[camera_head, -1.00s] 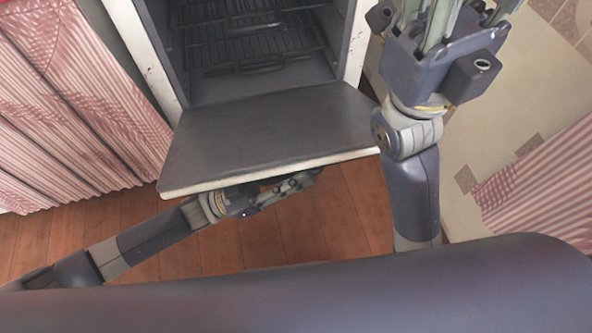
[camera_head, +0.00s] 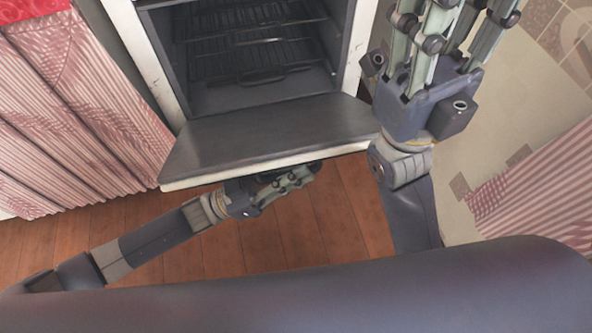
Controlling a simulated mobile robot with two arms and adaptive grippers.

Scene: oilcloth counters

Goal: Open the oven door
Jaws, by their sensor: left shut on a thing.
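The oven (camera_head: 163,62) stands at the top centre with its cavity exposed. Its door (camera_head: 260,137) is hinged at the bottom and swung far down toward me, its dark inner face up and a pale front edge facing me. My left gripper (camera_head: 300,176) reaches in from the lower left, under the front edge of the door, and is shut on the door handle. The handle itself is hidden by the door and the fingers. My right gripper (camera_head: 455,25) is raised at the upper right, clear of the door, with its fingertips cut off by the top of the picture.
Wire racks (camera_head: 255,40) are inside the oven. A pink striped curtain (camera_head: 70,120) hangs to the left, and another striped cloth (camera_head: 545,195) is at the right. The wooden floor (camera_head: 300,235) in front of the door is clear apart from my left arm.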

